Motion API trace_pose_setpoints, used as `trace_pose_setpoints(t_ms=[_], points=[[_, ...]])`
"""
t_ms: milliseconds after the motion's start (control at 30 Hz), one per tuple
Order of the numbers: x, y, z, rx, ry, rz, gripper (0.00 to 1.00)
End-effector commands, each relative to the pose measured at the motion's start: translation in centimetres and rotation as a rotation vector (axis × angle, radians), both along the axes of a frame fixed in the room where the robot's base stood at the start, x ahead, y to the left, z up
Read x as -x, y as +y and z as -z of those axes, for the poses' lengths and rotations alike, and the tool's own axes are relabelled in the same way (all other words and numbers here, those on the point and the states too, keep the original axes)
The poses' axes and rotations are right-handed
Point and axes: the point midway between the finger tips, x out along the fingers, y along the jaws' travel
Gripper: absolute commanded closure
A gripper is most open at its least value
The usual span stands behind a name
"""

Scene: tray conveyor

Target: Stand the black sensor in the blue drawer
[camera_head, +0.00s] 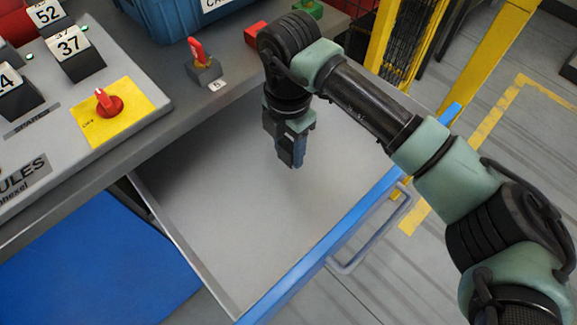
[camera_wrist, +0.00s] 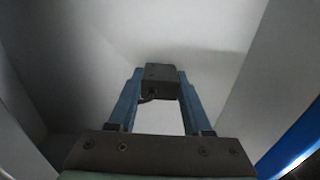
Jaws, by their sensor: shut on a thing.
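The blue drawer (camera_head: 350,225) is pulled open, with a blue front, a grey handle and a pale grey inside that looks empty. My gripper (camera_head: 292,158) points down into the drawer space, toward its back right part. In the wrist view my gripper (camera_wrist: 160,85) has its two blue fingers shut on the black sensor (camera_wrist: 160,75), a small dark block between the fingertips. In the head view the sensor is mostly hidden by the fingers. I cannot tell whether it touches the drawer floor.
A grey panel with numbered modules (camera_head: 78,50) and a red knob on a yellow plate (camera_head: 108,103) stands at the left. A red switch (camera_head: 203,65) and a blue crate (camera_head: 170,20) sit behind the drawer. Yellow posts (camera_head: 490,60) stand at the right. The drawer's front left is clear.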

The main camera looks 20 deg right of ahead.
Motion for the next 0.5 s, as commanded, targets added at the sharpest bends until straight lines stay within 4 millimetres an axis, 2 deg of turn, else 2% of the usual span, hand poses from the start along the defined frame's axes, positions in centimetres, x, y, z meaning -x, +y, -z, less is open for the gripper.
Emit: trace_pose_setpoints(t_ms=[33, 233, 400, 500], points=[[0.0, 0.0, 1.0, -0.003, 0.001, 0.000, 1.00], [0.0, 0.0, 2.4, -0.001, -0.001, -0.001, 1.00], [0.1, 0.0, 4.9, -0.002, 0.002, -0.002, 1.00], [0.0, 0.0, 5.7, 0.000, -0.001, -0.003, 1.00]])
